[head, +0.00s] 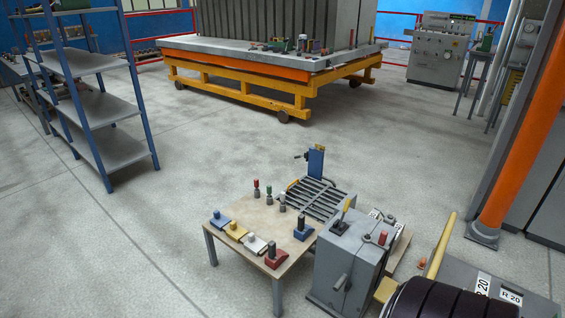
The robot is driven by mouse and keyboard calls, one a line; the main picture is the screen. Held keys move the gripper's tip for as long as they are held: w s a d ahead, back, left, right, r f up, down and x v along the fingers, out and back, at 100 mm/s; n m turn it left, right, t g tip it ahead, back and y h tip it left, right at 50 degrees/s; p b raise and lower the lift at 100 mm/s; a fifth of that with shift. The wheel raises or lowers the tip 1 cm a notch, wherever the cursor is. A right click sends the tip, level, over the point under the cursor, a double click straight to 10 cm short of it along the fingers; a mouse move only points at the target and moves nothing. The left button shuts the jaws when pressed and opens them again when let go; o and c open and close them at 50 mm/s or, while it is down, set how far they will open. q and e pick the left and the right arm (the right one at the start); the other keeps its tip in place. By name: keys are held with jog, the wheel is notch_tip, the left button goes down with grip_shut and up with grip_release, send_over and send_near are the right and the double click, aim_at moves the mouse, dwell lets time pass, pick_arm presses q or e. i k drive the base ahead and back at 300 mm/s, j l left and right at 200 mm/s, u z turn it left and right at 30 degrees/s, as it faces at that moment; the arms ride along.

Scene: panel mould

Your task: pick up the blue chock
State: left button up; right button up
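Two blue pieces lie on a low wooden table (240,210) in the head view. One is a low blue piece with a lighter knob (220,219) at the table's left end, in a row with yellow, white and red pieces. The other is a blue block with a dark upright part (302,230) near the table's right edge, beside the grey machine. I cannot tell from shape alone which is the blue chock. Neither of my grippers is in view.
The yellow piece (237,231), white piece (256,245) and red piece (276,257) stand close together. Small posts (269,196) stand behind. A grey lever box (347,262) and slatted rack (317,198) crowd the table's right side. Open floor (130,250) lies left.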

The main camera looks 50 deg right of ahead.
aim_at(301, 232)
jog(key=i+z, duration=0.4)
jog(key=i+j+z, duration=0.15)
jog(key=i+z, duration=0.25)
jog(key=i+j+z, duration=0.2)
jog(key=z, duration=0.15)
jog(key=i+j+z, duration=0.4)
